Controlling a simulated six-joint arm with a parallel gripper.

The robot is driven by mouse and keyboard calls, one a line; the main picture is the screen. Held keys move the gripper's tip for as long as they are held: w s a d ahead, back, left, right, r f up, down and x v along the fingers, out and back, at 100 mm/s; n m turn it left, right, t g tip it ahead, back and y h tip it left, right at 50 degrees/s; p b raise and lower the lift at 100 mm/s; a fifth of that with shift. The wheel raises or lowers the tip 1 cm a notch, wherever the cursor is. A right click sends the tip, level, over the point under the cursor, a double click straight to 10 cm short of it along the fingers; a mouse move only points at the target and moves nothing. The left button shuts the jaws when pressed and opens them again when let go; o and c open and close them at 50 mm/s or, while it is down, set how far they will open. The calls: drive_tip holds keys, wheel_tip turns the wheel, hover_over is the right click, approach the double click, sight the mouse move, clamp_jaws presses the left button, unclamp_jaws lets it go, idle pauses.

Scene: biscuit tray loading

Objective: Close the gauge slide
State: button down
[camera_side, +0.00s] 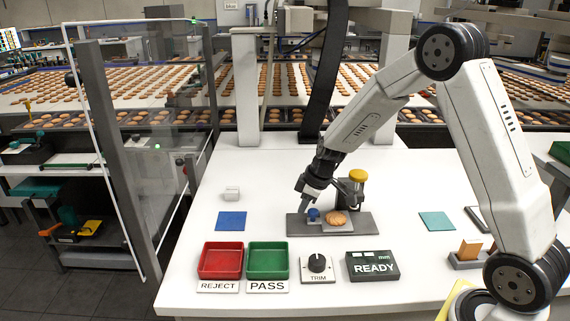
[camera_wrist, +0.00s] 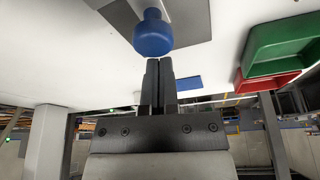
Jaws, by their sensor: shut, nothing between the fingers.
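The gauge is a dark grey plate (camera_side: 362,224) on the white table, and a biscuit (camera_side: 337,218) lies on it. Its slide has a blue knob (camera_side: 314,214) just left of the biscuit; the knob is large in the wrist view (camera_wrist: 152,38). A dark upright with a yellow top (camera_side: 357,175) stands behind the biscuit. My gripper (camera_side: 304,208) points down at the left side of the blue knob. In the wrist view, its two fingers (camera_wrist: 159,66) are together and empty, with the tips close to the knob. I cannot tell whether they touch it.
A red REJECT tray (camera_side: 221,277), a green PASS tray (camera_side: 268,277), a TRIM dial (camera_side: 318,264) and a display reading READY (camera_side: 373,265) line the front. Blue (camera_side: 231,221) and teal (camera_side: 436,221) mats lie flat. A glass guard (camera_side: 160,120) stands left.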

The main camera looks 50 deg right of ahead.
drive_tip(key=shift+w+a, duration=0.4)
drive_tip(key=shift+w, duration=0.3)
drive_tip(key=shift+w+a, duration=0.4)
drive_tip(key=shift+w, duration=0.25)
drive_tip(key=shift+r, duration=0.3)
drive_tip(key=v, duration=0.9)
drive_tip(key=shift+s+r, duration=0.15)
drive_tip(key=shift+r, duration=0.05)
drive_tip(key=shift+w+f, duration=0.1)
drive_tip(key=shift+w, duration=0.2)
drive_tip(key=x, duration=1)
drive_tip(key=shift+f, duration=0.1)
drive_tip(key=shift+s+d, duration=0.5)
drive_tip(key=shift+s, duration=0.35)
drive_tip(key=shift+s+d, duration=0.5)
drive_tip(key=shift+s, duration=0.35)
